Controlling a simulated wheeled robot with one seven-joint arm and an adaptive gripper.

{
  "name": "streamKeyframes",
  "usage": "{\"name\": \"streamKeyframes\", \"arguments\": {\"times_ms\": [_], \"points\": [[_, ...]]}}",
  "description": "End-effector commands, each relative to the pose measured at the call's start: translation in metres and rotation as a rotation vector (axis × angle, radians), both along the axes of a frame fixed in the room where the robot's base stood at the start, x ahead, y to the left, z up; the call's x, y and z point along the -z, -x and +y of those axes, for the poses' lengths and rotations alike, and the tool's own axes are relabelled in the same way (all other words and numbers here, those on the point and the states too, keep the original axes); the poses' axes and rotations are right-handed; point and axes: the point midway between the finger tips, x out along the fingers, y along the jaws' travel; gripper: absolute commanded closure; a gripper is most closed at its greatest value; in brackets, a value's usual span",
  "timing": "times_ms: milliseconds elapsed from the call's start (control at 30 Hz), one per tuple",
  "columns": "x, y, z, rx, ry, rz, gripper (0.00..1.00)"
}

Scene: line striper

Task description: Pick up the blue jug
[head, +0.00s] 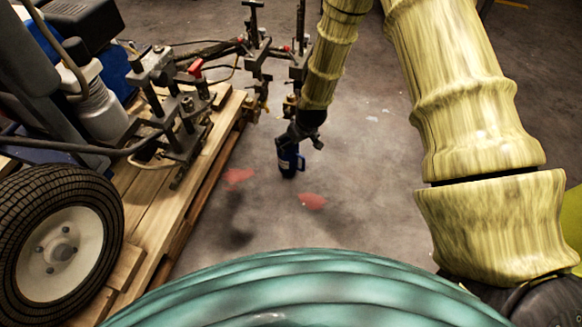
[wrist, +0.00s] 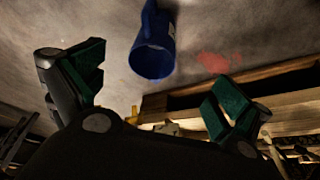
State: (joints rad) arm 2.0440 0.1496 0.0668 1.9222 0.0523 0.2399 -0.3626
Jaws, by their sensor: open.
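The blue jug (head: 289,162) stands on the concrete floor in the head view, to the right of the wooden pallet. My gripper (head: 303,140) is just above and partly in front of its top. In the wrist view the blue jug (wrist: 153,45) shows its round rim, a handle and a pale label at its side. My gripper (wrist: 158,88) is open there, its two green-padded fingers spread wide. The jug is beyond the fingertips, between their directions, and no finger appears to touch it.
A wooden pallet (head: 150,213) bears the line striper with its black tyre (head: 52,240) and metal brackets, close left of the jug. Red paint patches (head: 312,201) mark the floor nearby. The floor right of the jug is clear.

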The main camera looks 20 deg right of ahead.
Motion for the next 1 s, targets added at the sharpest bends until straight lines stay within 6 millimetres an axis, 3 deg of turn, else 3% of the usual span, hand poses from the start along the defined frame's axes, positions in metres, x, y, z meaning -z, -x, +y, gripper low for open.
{"name": "streamKeyframes", "arguments": {"times_ms": [333,633,1000], "points": [[0.015,-0.020,-0.001,-0.010,0.000,-0.016,0.00],[0.052,-0.034,0.002,-0.008,0.000,-0.016,0.00],[0.070,-0.043,0.003,-0.009,-0.001,-0.016,0.00]]}}
